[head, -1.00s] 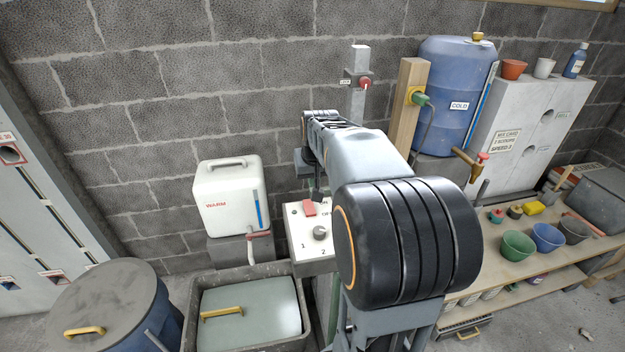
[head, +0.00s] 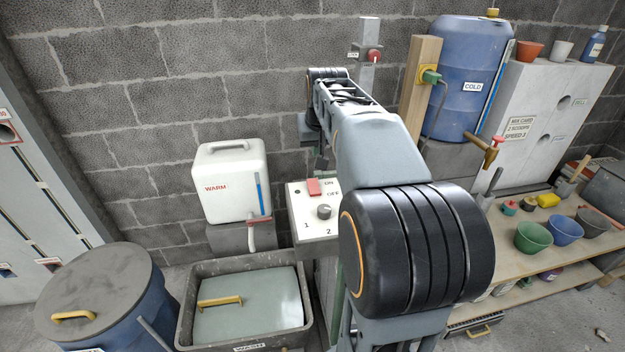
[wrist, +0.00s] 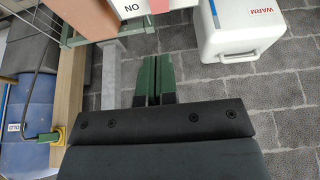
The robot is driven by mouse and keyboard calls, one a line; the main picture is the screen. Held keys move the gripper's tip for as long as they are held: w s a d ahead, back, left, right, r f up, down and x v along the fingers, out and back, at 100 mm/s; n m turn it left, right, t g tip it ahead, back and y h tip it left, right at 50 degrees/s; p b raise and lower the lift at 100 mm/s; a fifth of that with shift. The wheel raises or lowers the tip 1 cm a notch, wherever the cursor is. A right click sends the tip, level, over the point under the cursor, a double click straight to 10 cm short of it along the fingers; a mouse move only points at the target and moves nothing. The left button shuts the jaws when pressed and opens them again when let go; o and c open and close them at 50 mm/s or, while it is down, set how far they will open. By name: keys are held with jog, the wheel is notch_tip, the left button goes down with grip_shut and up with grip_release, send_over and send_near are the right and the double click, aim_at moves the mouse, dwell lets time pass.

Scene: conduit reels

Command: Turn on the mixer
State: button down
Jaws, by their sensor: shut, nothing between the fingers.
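A white control panel (head: 303,226) stands behind the stone basin, partly hidden by my arm. It carries a red rocker switch (head: 314,187) beside the words ON and OFF, and a grey knob (head: 324,211) with the numbers 1 and 2. Which way the rocker is tipped is too small to tell. My gripper (head: 320,166) hangs above the panel's back edge, apart from the switch. In the wrist view its green fingers (wrist: 153,80) are together and empty.
A white WARM container (head: 229,190) stands left of the panel. The WASH basin (head: 185,310) and a lidded blue drum (head: 120,305) are in front. A post with a red LOCK knob (head: 374,56), a wooden post (head: 417,85) and the COLD barrel (head: 450,110) stand right.

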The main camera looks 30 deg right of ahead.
aim_at(312, 181)
jog(key=x, duration=1.4)
jog(key=shift+p, duration=0.4)
jog(key=shift+w, duration=0.1)
